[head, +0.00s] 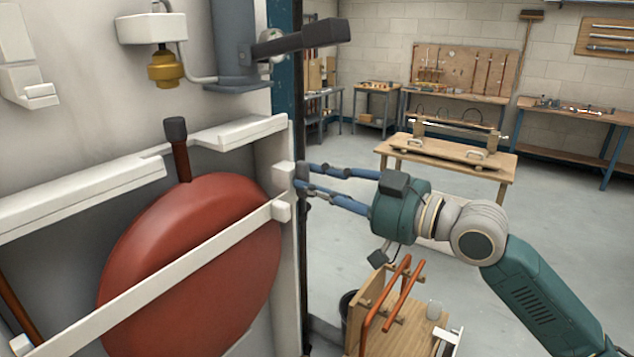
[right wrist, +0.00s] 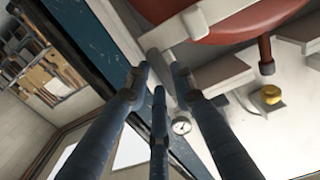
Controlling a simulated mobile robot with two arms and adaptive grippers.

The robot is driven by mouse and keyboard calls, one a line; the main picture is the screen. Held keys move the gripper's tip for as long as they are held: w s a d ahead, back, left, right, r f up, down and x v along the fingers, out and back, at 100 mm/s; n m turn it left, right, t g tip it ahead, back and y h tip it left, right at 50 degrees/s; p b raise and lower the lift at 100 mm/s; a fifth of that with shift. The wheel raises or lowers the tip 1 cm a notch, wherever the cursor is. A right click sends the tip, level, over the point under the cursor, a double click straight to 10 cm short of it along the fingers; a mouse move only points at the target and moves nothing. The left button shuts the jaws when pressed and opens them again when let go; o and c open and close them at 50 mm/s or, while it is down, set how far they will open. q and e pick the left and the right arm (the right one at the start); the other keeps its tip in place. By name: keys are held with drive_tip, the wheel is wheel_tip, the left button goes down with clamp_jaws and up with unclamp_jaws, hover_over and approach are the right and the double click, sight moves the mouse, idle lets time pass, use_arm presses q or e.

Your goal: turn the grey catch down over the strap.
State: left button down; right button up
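The long white strap (head: 165,275) runs diagonally across the front of the round red vessel (head: 200,255) to the white frame's right post. In the right wrist view the red vessel (right wrist: 230,12) is at the top. The small pale grey catch (head: 284,174) sits on the post just above the strap's right end and appears upright. My right gripper (head: 306,177) has its blue fingers at the catch from the right. In the right wrist view a grey piece, seemingly the catch (right wrist: 166,88), shows between the fingertips; I cannot tell whether they press on it. My left gripper is not in view.
A dark bar (head: 300,39) sticks out above the gripper. A white ledge (head: 240,132) and a brown handle (head: 178,140) are above the vessel. A wooden stand with orange pipes (head: 385,305) is on the floor below my arm. A workbench (head: 450,155) stands behind.

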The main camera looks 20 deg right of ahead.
drive_tip(key=shift+o, duration=1.2)
drive_tip(key=shift+d, duration=0.1)
drive_tip(key=v, duration=1.2)
